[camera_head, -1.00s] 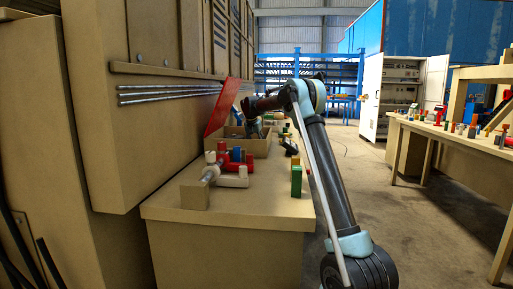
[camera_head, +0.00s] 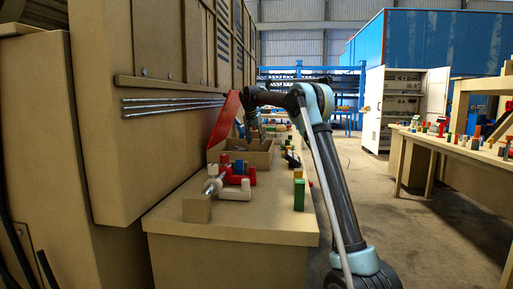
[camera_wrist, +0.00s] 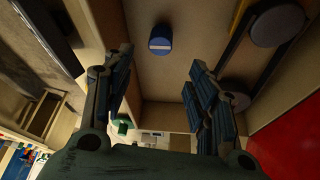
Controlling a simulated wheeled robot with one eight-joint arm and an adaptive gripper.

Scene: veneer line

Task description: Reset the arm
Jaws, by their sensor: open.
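My arm reaches forward over the workbench (camera_head: 235,229), with its elbow bent high. My gripper (camera_head: 252,132) hangs down over an open box (camera_head: 264,160) and is small and dark in the head view. In the wrist view my gripper (camera_wrist: 160,88) has its two dark fingers wide apart, with nothing between them. Beyond the fingers lies the box's tan inside. A blue round piece with a white stripe (camera_wrist: 160,40) lies there, apart from the fingers.
A red panel (camera_head: 224,118) stands tilted at the box's left. Red, white and blue fittings (camera_head: 236,182) and a green block (camera_head: 299,195) are on the near bench. A tall machine wall is close on the left. Open floor lies to the right, before another table (camera_head: 455,146).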

